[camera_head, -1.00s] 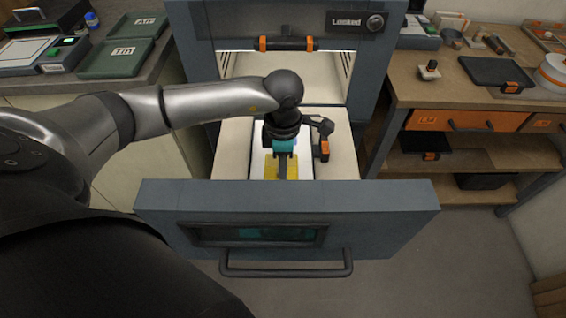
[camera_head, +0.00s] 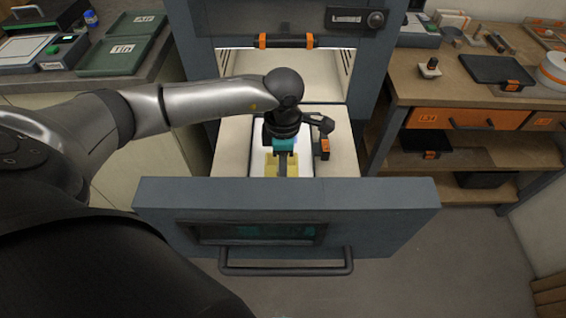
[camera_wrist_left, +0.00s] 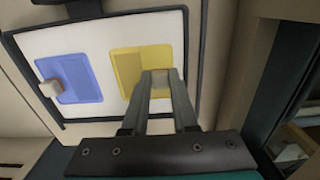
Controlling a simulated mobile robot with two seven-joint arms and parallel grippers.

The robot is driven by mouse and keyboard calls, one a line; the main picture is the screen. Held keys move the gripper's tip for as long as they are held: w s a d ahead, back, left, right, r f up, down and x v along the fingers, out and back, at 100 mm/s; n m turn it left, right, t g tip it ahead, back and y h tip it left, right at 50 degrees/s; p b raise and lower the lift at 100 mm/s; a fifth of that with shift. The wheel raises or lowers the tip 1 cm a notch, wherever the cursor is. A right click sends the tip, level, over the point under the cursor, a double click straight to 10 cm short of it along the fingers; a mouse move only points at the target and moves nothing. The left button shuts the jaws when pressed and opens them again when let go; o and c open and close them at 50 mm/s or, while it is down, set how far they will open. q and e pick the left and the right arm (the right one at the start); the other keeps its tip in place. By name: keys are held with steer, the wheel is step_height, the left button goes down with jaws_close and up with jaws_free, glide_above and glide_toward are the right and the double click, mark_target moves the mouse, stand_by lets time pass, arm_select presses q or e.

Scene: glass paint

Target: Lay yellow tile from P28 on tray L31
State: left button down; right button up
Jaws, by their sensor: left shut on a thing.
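The yellow tile (camera_wrist_left: 129,69) lies over a white board with a dark rim (camera_wrist_left: 110,38) inside a pulled-out drawer. In the left wrist view my left gripper (camera_wrist_left: 162,84) is shut on a small pale knob on the yellow tile. In the head view the gripper (camera_head: 281,172) reaches down into the drawer and partly covers the yellow tile (camera_head: 271,162). Whether the tile touches the board cannot be told. A blue tile (camera_wrist_left: 76,79) with its own knob lies beside it on the board. The labels P28 and L31 cannot be read clearly. My right gripper is not in view.
The drawer's tall front panel (camera_head: 290,203) stands between me and the tile. A black tray (camera_head: 495,70) with an orange tag lies on the right bench (camera_head: 440,88). Green trays (camera_head: 122,56) stand on the left counter. An orange-tagged block (camera_head: 324,149) sits beside the board.

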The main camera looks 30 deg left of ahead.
arm_select(q)
steer(key=c, duration=0.6)
jaws_free()
steer(key=shift+r, duration=0.1)
steer(key=shift+r+p, duration=2.55)
steer(key=shift+r, duration=0.9)
